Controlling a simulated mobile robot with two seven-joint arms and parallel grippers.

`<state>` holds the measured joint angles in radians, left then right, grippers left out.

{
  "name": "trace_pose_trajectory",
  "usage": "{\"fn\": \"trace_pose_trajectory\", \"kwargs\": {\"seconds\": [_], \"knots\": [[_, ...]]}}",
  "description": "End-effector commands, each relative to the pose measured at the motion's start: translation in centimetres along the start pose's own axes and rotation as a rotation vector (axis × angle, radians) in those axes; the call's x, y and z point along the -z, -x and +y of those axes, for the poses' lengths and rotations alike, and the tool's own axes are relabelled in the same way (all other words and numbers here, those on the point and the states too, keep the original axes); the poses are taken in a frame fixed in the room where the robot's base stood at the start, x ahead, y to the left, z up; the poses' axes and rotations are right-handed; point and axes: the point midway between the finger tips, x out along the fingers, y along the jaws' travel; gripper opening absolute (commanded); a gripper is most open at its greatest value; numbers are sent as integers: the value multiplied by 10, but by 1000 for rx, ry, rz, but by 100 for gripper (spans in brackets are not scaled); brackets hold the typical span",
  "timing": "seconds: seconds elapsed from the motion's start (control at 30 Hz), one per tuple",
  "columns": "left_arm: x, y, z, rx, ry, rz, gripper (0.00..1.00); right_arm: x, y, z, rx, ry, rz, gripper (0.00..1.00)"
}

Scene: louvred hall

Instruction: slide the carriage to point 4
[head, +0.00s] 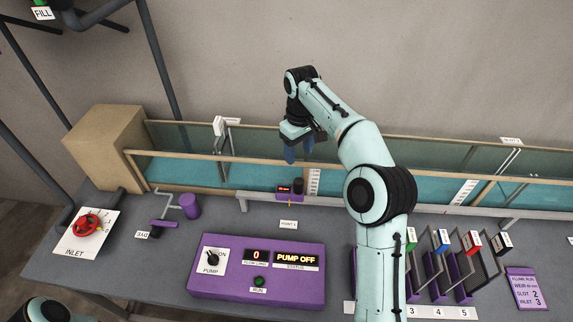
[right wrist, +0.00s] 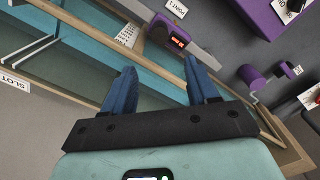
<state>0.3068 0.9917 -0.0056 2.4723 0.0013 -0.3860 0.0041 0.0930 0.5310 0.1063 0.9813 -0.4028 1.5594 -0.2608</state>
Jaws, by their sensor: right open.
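The carriage (head: 290,196) is a small purple block with a red-lit display and a black knob (head: 298,185). It sits on the grey rail (head: 350,208) along the flume's front, just behind a label reading POINT 1 (head: 288,224). No point 4 label is readable. My right gripper (head: 298,152) is open and empty, blue fingers down, above the flume and behind the carriage, apart from it. In the right wrist view the carriage (right wrist: 174,40) shows beyond the open fingers (right wrist: 160,66). Part of my left arm shows at the lower left; its gripper is out of view.
The long glass-walled flume (head: 205,172) holds blue water. In front are a purple pump panel (head: 258,270) reading PUMP OFF, a red inlet valve (head: 88,224), a purple crank (head: 190,206) and several slotted plates in a rack (head: 463,290). The rail runs on to the right, partly behind my right arm.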

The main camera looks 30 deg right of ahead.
Motion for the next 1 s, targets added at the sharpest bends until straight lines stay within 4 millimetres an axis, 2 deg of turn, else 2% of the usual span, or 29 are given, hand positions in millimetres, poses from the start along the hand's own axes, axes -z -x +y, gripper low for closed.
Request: {"fn": "trace_pose_trajectory", "kwargs": {"seconds": [0.23,0.5,0.63,0.8,1.0], "knots": [[-5,-3,-3,2,3,-7,43,-2,-26,0,1,-1,-6,58],[-23,-21,-16,10,10,-29,43,-3,-87,-1,3,-1,-8,58],[-28,-26,-19,12,12,-34,43,-3,-110,0,2,-2,-5,58],[-30,-29,-21,13,13,-37,43,-1,-128,0,1,-2,-2,58],[-31,-29,-21,13,13,-37,43,-1,-134,0,1,-2,0,58]]}}
